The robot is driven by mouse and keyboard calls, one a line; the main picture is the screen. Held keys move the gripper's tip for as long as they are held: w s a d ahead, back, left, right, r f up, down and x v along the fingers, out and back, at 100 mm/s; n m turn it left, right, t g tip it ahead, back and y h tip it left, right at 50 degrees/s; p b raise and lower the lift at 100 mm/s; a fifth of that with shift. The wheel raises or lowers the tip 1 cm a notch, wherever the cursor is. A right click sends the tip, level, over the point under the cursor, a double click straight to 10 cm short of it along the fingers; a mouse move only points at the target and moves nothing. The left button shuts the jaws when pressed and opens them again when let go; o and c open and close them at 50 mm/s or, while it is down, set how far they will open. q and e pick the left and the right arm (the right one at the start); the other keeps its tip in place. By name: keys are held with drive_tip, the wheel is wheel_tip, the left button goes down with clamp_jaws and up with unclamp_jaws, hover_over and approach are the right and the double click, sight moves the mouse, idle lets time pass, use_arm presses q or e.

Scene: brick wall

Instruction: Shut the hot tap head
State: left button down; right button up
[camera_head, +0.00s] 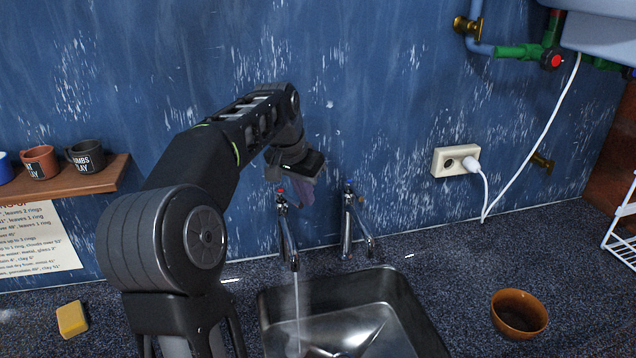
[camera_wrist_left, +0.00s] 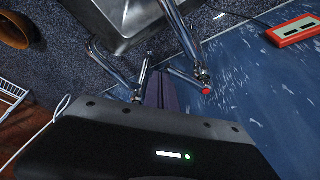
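The hot tap (camera_head: 287,235), with a red mark on its head (camera_head: 281,190), stands behind the sink's left part. Water (camera_head: 297,310) runs from its spout into the sink. In the left wrist view its red-tipped head (camera_wrist_left: 206,91) is right of my fingers. The other tap (camera_head: 348,225), with a blue mark, stands to its right. My left gripper (camera_head: 305,191) is beside the hot tap head, between the two taps. Its purplish fingers (camera_wrist_left: 161,90) look closed together with nothing between them. Contact with the tap head cannot be told. My right gripper is not in view.
The steel sink (camera_head: 405,305) is set into the dark speckled counter. A brown bowl (camera_head: 518,313) stands right, a yellow sponge (camera_head: 72,319) left. A shelf (camera_head: 75,184) with mugs and a wall socket (camera_head: 456,160) flank the taps. A red box (camera_wrist_left: 297,30) shows in the wrist view.

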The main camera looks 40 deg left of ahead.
sight(291, 199)
use_arm(q)
drive_tip(key=s, duration=0.1)
drive_tip(key=s+b, duration=0.1)
drive_tip(key=s, duration=0.1)
drive_tip(key=shift+s+a, duration=0.15)
drive_tip(key=shift+a, duration=0.2)
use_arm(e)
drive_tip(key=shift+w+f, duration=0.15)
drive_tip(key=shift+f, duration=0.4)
use_arm(q)
drive_tip(key=shift+s+f, duration=0.1)
